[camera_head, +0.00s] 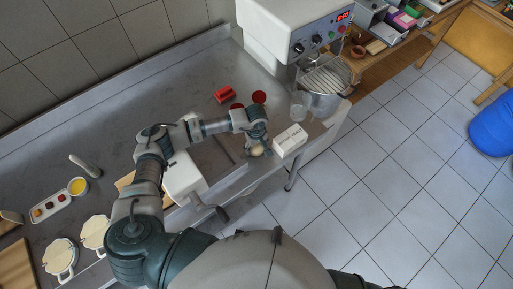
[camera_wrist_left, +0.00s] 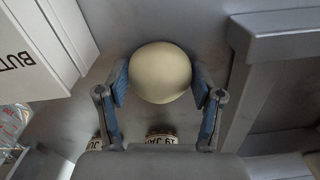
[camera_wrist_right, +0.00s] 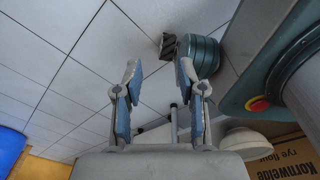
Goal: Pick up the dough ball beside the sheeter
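The dough ball (camera_wrist_left: 160,72) is pale, round and smooth, and in the left wrist view it sits between the two finger pads of my left gripper (camera_wrist_left: 160,85). Both pads appear to touch its sides. In the head view the dough ball (camera_head: 256,150) shows just below my left gripper (camera_head: 257,142), near the front edge of the steel counter; whether it is off the surface is unclear. The sheeter (camera_head: 184,180), pale with a grey bed, stands left of it. My right gripper (camera_wrist_right: 157,70) is empty with its fingers apart, over the tiled floor.
A white butter box (camera_head: 290,140) stands close right of the ball. Red-lidded jars (camera_head: 259,97) and a red object (camera_head: 225,95) lie behind.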

